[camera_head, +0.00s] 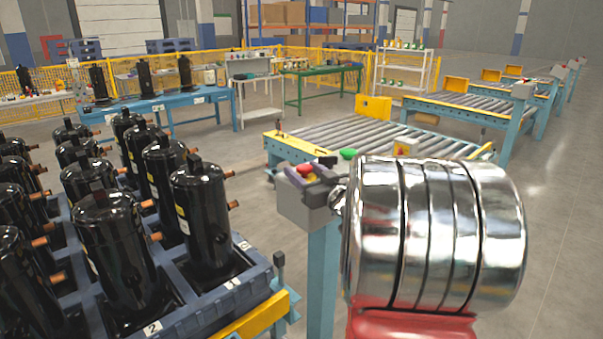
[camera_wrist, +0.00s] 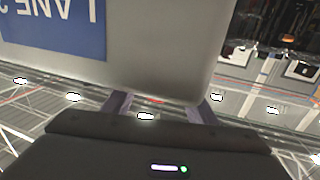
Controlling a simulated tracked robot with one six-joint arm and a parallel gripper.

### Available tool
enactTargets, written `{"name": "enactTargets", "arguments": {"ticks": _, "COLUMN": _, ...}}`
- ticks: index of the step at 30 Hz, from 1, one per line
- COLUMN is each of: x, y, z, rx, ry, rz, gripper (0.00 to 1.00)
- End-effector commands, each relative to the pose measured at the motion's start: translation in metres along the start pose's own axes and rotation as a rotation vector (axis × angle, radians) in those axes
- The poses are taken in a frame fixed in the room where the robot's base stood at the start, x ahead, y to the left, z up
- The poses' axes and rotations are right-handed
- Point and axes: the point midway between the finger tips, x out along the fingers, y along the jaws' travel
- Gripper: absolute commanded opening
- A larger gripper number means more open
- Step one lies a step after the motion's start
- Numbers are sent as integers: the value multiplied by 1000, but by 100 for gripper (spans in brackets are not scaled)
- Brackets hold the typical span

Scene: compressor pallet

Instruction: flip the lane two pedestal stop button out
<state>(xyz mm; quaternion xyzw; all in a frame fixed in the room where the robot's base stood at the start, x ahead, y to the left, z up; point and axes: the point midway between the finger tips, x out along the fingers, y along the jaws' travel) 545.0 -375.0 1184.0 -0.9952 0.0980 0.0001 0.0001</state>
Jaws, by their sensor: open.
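The lane two pedestal is a grey control box (camera_head: 300,209) on a blue-green post. A red stop button (camera_head: 306,169) on a yellow base shows on its top, with a green button (camera_head: 347,153) behind to the right. My gripper (camera_head: 308,172) is at the box top, its two dark purple fingers open on either side of the red button. I cannot tell whether they touch it. In the wrist view my fingers (camera_wrist: 158,103) are apart, their tips by the box edge. A thin red sliver shows between them. A blue LANE sign (camera_wrist: 60,22) appears upside down on the box.
A pallet (camera_head: 215,300) of black compressors stands close on the left. A roller conveyor (camera_head: 370,135) lies behind the pedestal, with a yellow-and-red fixture on its frame. My chrome arm fills the right foreground. Open floor lies to the right.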

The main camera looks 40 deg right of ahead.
Motion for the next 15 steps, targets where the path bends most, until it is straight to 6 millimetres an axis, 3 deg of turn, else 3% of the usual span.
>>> {"name": "enactTargets", "arguments": {"ticks": 8, "x": 1, "y": 0, "z": 0, "rx": 0, "ry": 0, "rz": 1, "gripper": 52}}
{"name": "enactTargets", "arguments": {"ticks": 15, "x": 1, "y": 1, "z": 0, "rx": 0, "ry": 0, "rz": 1, "gripper": 36}}
